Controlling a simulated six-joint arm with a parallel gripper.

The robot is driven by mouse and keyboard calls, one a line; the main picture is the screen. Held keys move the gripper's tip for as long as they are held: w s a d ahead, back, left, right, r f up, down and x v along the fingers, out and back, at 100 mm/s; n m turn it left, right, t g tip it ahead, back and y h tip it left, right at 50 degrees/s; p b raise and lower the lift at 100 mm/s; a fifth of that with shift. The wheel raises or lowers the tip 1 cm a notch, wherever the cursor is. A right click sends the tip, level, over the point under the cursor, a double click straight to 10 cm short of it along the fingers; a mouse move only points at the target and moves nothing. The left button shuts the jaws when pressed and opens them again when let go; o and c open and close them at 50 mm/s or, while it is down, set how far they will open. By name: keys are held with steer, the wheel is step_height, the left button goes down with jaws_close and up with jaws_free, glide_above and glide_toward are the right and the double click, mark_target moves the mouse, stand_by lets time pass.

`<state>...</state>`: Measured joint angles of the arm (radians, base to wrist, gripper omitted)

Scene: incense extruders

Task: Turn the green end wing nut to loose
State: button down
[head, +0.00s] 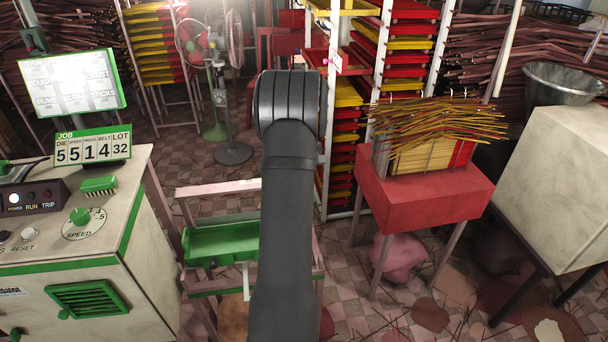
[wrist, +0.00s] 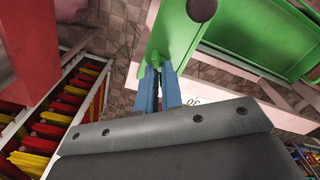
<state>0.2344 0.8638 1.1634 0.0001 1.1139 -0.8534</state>
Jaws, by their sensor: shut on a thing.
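The green end of the extruder stand (wrist: 172,40) is at the top middle of the wrist view, with a dark round hole or knob on it. My gripper (wrist: 161,72) has two blue fingers reaching up to its lower edge. They are close together, shut on a small part there, which I take to be the wing nut. The nut is mostly hidden between the fingers, so its angle cannot be told. In the head view my dark arm covers the gripper and nut, while the green trough (head: 222,243) shows left of the arm.
A control cabinet (head: 80,240) with a speed dial stands at left. A red stand (head: 425,195) with incense sticks stands at right, beside a pale machine (head: 560,185) with a funnel. Racks of red and yellow trays (head: 405,45) stand behind. Tiled floor shows between them.

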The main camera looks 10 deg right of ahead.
steer(key=n, duration=0.4)
steer(key=shift+n, duration=0.4)
stand_by(0.4)
steer(key=c, duration=1.6)
jaws_free()
steer(key=shift+r, duration=0.1)
step_height(320, 180, up, 17)
steer(key=shift+r, duration=0.1)
